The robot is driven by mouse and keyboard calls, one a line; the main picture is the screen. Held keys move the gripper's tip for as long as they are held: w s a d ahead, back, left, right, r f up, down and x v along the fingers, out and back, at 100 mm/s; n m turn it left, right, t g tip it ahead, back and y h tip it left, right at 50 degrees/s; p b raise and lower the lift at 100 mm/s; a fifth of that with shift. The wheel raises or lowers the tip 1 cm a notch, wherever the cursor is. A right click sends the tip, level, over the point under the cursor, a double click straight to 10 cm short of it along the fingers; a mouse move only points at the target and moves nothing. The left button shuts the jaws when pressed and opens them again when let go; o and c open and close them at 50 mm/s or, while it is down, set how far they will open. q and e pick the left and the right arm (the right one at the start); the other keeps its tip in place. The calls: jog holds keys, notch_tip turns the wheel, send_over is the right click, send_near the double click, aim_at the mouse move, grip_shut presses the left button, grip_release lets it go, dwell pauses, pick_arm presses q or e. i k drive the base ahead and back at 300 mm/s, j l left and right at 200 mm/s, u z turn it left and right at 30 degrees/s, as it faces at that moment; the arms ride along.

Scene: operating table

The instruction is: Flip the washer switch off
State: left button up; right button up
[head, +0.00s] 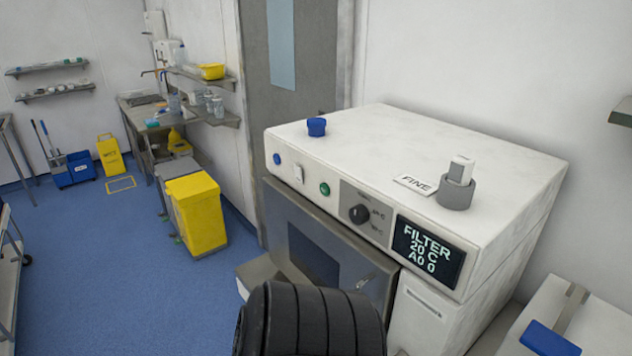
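The washer (400,140) is a large white box machine that fills the right half of the head view. Its slanted front panel carries a blue button (277,160), a small white switch (298,172), a green button (325,188) and a black knob (358,214). A lit display (429,251) reads "FILTER 20 C A0 0". The switch's exact position is too small to tell. The grey door with a dark window (318,258) looks shut. Neither gripper is in view. A black ribbed part, probably mine, covers the lower door at the bottom centre.
A blue cap (316,127), a "FINE" card (416,182) and a grey cup holding a white piece (457,190) stand on the washer's top. A white box (590,325) is at the lower right. A yellow bin (197,213) stands left. Blue floor is open there.

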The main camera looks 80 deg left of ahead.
aim_at(299, 172)
jog(key=u, duration=1.75)
